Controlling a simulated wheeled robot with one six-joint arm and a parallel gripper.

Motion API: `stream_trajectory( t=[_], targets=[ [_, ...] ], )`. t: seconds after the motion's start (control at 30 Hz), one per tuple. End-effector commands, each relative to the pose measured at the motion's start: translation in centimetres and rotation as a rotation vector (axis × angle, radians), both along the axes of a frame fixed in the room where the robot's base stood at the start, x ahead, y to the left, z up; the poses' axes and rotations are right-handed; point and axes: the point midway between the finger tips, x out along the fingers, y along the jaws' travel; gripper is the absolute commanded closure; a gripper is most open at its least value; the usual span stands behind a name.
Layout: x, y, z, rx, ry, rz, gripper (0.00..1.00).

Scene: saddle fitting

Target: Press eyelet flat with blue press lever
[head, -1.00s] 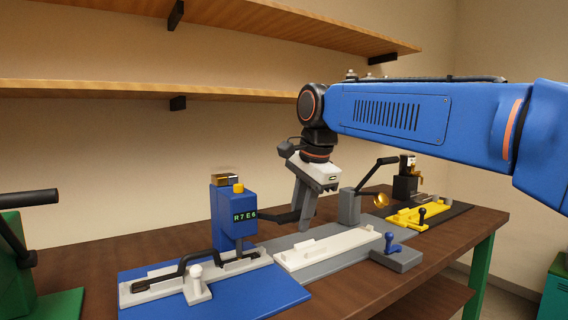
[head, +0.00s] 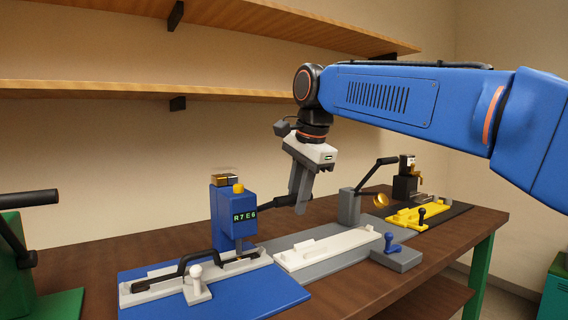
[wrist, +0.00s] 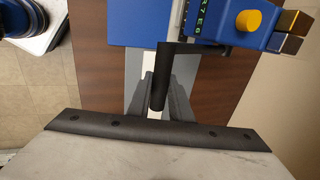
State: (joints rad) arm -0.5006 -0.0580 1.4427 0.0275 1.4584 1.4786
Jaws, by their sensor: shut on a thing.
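The blue press (head: 233,215) stands on a blue base plate at the left of the bench, with a display reading R7E6. Its black lever (head: 270,202) reaches out to the right, its grip end tilted slightly up. My gripper (head: 300,208) is shut around the lever's grip. In the wrist view the black lever grip (wrist: 160,85) lies between the two grey fingers of my gripper (wrist: 161,100). A black strap (head: 192,260) arches over the pale fixture (head: 150,289) under the press head. The eyelet is too small to make out.
A white fixture (head: 325,250) on a grey plate with a blue-knobbed block (head: 396,255) lies to the right. Beyond are a grey lever press (head: 349,206) and a yellow fixture (head: 420,214). A green press (head: 35,262) stands at the far left.

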Motion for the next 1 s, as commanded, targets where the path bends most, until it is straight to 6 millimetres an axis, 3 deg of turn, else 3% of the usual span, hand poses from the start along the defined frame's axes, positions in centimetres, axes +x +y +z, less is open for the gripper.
stream_trajectory(
  t=[1.0],
  targets=[
    [1.9, 1.3, 2.9, 0.001, 0.000, 0.001, 0.94]
  ],
)
